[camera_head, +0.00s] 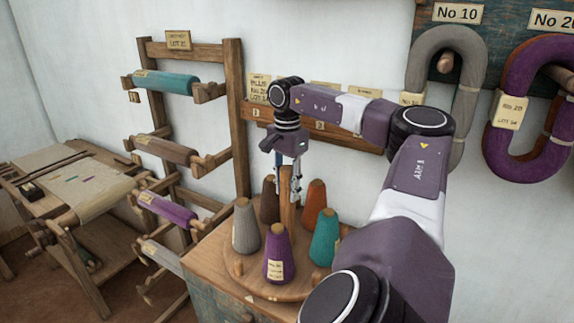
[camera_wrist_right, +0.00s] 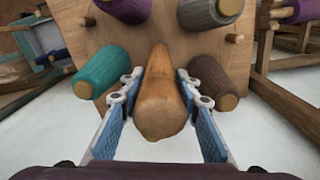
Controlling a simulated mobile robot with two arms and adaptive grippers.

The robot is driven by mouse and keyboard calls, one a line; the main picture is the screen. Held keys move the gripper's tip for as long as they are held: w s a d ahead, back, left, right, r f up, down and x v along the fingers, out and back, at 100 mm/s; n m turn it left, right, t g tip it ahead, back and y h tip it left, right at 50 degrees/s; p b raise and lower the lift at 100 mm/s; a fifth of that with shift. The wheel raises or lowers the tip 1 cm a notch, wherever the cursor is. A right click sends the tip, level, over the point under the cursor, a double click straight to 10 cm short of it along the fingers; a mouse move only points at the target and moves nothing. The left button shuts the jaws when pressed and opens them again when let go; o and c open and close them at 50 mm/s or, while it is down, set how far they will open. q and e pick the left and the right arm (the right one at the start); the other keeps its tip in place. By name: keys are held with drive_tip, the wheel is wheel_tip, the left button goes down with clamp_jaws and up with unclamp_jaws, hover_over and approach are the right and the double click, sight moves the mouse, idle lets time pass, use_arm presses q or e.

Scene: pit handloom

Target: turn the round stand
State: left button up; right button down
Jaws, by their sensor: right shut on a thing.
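The round stand (camera_head: 298,282) is a wooden disc on top of a cabinet, with a wooden post (camera_head: 285,184) rising from its middle. Thread cones stand around the post: grey (camera_head: 245,228), purple (camera_head: 275,256), teal (camera_head: 325,238), orange (camera_head: 314,204) and brown (camera_head: 269,200). My right gripper (camera_head: 296,186) reaches down from above and is shut on the upper part of the post. In the right wrist view the post (camera_wrist_right: 163,92) lies between the two blue-padded fingers (camera_wrist_right: 156,84). My left gripper is not in view.
The cabinet (camera_head: 206,262) carries the stand. A wooden rack (camera_head: 234,120) with thread rolls stands left of it, and a loom with cloth (camera_head: 80,185) is farther left. Grey (camera_head: 472,60) and purple (camera_head: 497,80) hanks hang on the wall at right.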

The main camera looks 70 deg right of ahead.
drive_tip(key=shift+d+r+n+b, duration=0.1)
drive_tip(key=shift+n+b, duration=0.2)
drive_tip(key=shift+n, duration=5)
drive_tip(key=c, duration=1.4)
unclamp_jaws()
drive_tip(key=shift+c, duration=0.2)
wheel_tip(320, 180, up, 12)
drive_tip(key=shift+f+b, duration=0.1)
drive_tip(key=shift+b, duration=0.2)
